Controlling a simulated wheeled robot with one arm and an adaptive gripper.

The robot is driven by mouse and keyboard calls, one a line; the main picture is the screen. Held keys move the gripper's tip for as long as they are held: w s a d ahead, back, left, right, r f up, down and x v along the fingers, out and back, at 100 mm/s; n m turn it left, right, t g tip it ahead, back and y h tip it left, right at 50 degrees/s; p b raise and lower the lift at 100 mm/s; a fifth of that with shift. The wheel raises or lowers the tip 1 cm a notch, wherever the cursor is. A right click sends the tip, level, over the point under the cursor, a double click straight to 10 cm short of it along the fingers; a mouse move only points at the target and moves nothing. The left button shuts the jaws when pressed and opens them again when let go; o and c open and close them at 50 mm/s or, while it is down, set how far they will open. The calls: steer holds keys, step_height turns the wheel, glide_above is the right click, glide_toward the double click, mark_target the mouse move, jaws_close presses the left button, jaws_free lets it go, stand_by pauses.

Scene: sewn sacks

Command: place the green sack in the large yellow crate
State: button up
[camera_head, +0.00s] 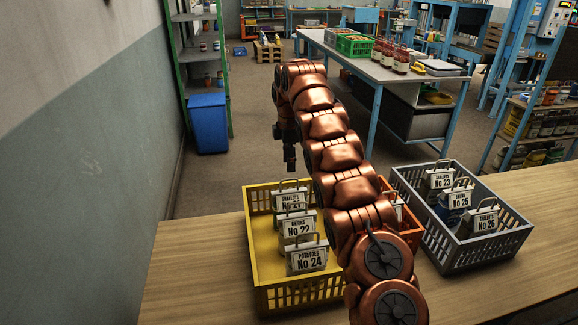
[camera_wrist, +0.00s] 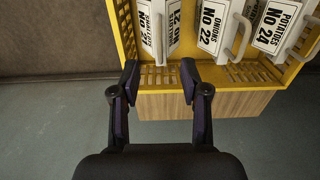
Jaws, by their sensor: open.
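The yellow crate (camera_head: 300,297) stands on the wooden table. It holds several items with white labels and handles, among them onions No 22 (camera_head: 299,226) and potatoes No 24 (camera_head: 306,260). Its slotted wall also shows in the wrist view (camera_wrist: 160,77). My gripper (camera_head: 290,166) hangs at the far side of the crate, fingers down. In the wrist view my gripper (camera_wrist: 159,80) is open and empty, its fingertips apart near the crate's wall.
A grey crate (camera_head: 487,246) with labelled items No 23, 25 and 26 stands on the right. An orange crate (camera_head: 411,233) is mostly behind my arm. Bare table (camera_head: 195,275) lies left of the yellow crate. A blue bin (camera_head: 208,124) stands by the wall.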

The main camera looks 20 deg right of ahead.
step_height(320, 180, up, 7)
steer(key=p, duration=0.6)
steer(key=shift+r, duration=0.15)
steer(key=s+a+r+m, duration=0.2)
steer(key=s+a+m, duration=0.1)
steer(key=s, duration=0.4)
steer(key=s+a+r+m+g, duration=0.1)
steer(key=s+a+r+m, duration=0.15)
steer(key=s, duration=0.55)
steer(key=s+a+r+m, duration=0.2)
steer(key=s+a+m, duration=0.15)
steer(key=s, duration=0.35)
steer(key=s+a+f+m, duration=0.1)
steer(key=s+f+m, duration=0.1)
steer(key=s, duration=0.7)
steer(key=s+a+f+m, duration=0.2)
steer(key=s+f, duration=0.2)
steer(key=s, duration=0.6)
steer(key=s+a+f+m, duration=0.2)
steer(key=s+f, duration=0.1)
steer(key=s, duration=0.7)
steer(key=shift+s+a+m+g, duration=0.15)
steer(key=shift+s+m+g, duration=0.15)
steer(key=shift+g, duration=0.1)
